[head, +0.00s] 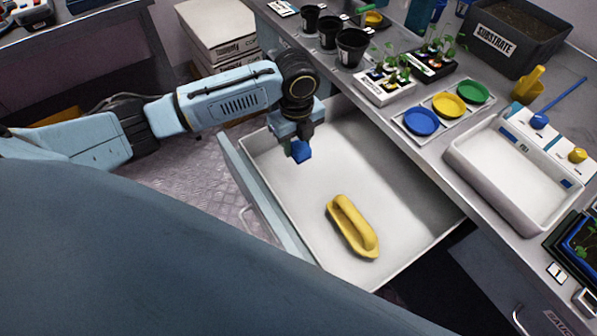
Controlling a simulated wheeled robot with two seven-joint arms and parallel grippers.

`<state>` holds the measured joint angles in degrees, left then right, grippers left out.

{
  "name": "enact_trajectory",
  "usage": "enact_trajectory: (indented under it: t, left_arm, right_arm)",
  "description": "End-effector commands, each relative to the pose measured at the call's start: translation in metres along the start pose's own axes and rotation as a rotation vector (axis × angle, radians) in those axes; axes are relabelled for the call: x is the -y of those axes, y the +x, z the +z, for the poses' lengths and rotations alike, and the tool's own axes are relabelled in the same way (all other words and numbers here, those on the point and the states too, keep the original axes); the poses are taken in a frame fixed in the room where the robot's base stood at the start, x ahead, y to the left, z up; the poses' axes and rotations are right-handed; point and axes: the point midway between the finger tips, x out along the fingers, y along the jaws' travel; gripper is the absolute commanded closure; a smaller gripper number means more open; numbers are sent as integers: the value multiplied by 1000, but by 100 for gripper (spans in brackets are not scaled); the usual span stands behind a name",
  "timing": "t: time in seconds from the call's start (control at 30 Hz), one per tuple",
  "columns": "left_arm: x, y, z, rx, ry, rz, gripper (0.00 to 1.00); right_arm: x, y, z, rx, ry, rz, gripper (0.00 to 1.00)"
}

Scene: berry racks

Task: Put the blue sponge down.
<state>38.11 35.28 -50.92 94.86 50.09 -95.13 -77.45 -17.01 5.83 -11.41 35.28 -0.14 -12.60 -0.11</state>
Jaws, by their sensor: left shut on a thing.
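The blue sponge (301,151) is held in my left gripper (297,143), whose jaws are shut on it. The gripper points down over the left back part of an open white drawer (400,190). The sponge appears to be above the drawer floor; the exact gap cannot be told. My right gripper is not in view.
A yellow scoop-like thing (352,228) lies in the drawer; the floor around it is clear. Along the counter stand black pots (353,48), blue, yellow and green dishes (421,121), a white tray (515,172) and a substrate bin (512,38).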

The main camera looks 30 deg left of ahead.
Motion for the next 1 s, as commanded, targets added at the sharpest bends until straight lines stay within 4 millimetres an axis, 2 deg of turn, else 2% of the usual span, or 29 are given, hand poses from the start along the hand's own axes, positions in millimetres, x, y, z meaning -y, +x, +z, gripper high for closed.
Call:
enact_trajectory:
  t: [0.03, 0.2, 0.43, 0.6, 1.0]
  left_arm:
    - [-1, 14, -1, -3, 2, 5, 83]
    - [-1, 43, -1, -1, 1, 4, 83]
    - [-1, 61, -1, -1, 0, 2, 83]
    - [-1, 86, -1, -1, -1, 3, 83]
    - [-1, 92, 0, 0, -1, 2, 83]
  right_arm:
    - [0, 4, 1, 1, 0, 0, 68]
    - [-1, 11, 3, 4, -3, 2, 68]
    - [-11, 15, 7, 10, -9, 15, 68]
    - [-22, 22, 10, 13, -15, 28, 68]
    - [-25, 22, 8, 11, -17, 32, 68]
